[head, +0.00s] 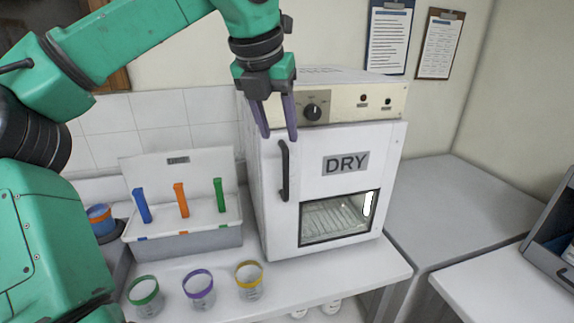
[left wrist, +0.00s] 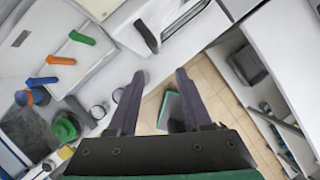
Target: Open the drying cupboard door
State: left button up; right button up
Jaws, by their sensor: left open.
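The drying cupboard (head: 330,165) is a white box with a DRY label on its front door and a knob panel above it. Its door (head: 385,150) is shut and has a small window low down. The black upright door handle (head: 284,171) is on the door's left side; it also shows in the left wrist view (left wrist: 146,36). My left gripper (head: 279,135) is open and empty, pointing down just above the handle's top in the head view, with its fingers apart. In the left wrist view its two fingers (left wrist: 160,76) have nothing between them. My right gripper is not in view.
Left of the cupboard stands a grey-white box (head: 185,240) with blue, orange and green upright pieces. Jars with green, purple and yellow rims (head: 198,290) stand on the counter in front. A grey surface (head: 455,210) right of the cupboard is clear. Clipboards (head: 440,45) hang behind.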

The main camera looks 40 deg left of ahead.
aim_at(285, 172)
pick_arm(q)
jog(key=x, duration=0.3)
jog(key=p+x, duration=0.1)
jog(key=x, duration=0.3)
jog(key=p+x, duration=0.1)
jog(key=x, duration=0.2)
jog(key=shift+s+a+f, duration=0.1)
jog(key=shift+a+f, duration=0.35)
jog(key=x, duration=0.3)
jog(key=p+x, duration=0.1)
jog(key=shift+w+a+f, duration=0.15)
jog(key=shift+w+a, duration=0.2)
jog(key=shift+a, duration=0.05)
jog(key=shift+s+d, duration=0.2)
jog(key=shift+s, duration=0.05)
jog(key=shift+c, duration=0.6)
grip_shut()
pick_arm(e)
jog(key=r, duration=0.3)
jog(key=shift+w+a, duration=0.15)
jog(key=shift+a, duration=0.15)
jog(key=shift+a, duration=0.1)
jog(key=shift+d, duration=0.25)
